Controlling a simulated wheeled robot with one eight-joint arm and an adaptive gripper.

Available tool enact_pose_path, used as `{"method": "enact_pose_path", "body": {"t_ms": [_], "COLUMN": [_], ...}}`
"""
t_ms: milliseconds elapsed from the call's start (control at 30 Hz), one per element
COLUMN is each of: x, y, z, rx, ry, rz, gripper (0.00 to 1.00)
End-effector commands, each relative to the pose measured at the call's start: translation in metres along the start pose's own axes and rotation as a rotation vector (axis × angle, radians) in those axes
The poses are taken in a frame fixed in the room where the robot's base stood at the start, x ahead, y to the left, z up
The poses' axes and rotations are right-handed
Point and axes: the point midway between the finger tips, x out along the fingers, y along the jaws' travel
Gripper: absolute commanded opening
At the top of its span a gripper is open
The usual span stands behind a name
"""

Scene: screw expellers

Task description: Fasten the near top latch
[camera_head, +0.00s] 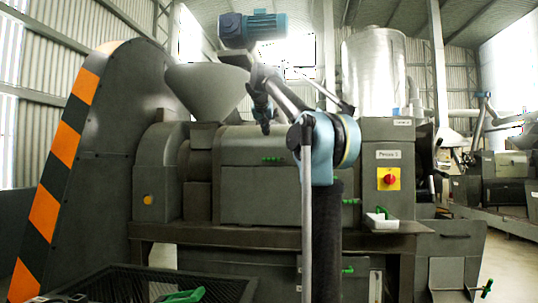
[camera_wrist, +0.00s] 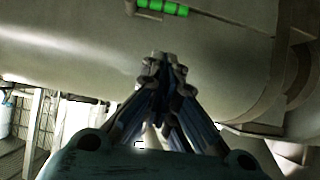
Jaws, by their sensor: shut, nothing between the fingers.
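The dark grey press (camera_head: 262,205) stands ahead, with a rounded top cover (camera_head: 258,142). A small green grip (camera_head: 272,159) sits on its front, at the cover's lower edge; I cannot tell for sure that it is the near top latch. In the wrist view a green ribbed grip (camera_wrist: 163,7) on a thin grey bar lies at the top edge, beyond my fingertips. My gripper (camera_head: 266,129) hangs fingers down by the cover. In the wrist view its fingertips (camera_wrist: 163,66) are together and empty, apart from the green grip.
A grey hopper (camera_head: 207,88) stands left of my gripper. A control panel with a red knob (camera_head: 390,179) is at right. A small white tray (camera_head: 381,221) rests on the ledge below it. A striped orange-black guard (camera_head: 45,213) closes off the left.

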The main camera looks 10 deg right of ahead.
Motion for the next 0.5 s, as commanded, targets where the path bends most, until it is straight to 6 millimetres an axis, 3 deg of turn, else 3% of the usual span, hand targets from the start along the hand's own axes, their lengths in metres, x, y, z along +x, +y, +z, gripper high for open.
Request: {"method": "enact_pose_path", "body": {"t_ms": [333,500], "x": [0.003,0.020], "y": [0.000,0.001], "z": [0.000,0.000], "rx": [0.000,0.001], "ry": [0.000,0.000], "rz": [0.000,0.001], "gripper": [0.00,0.00]}}
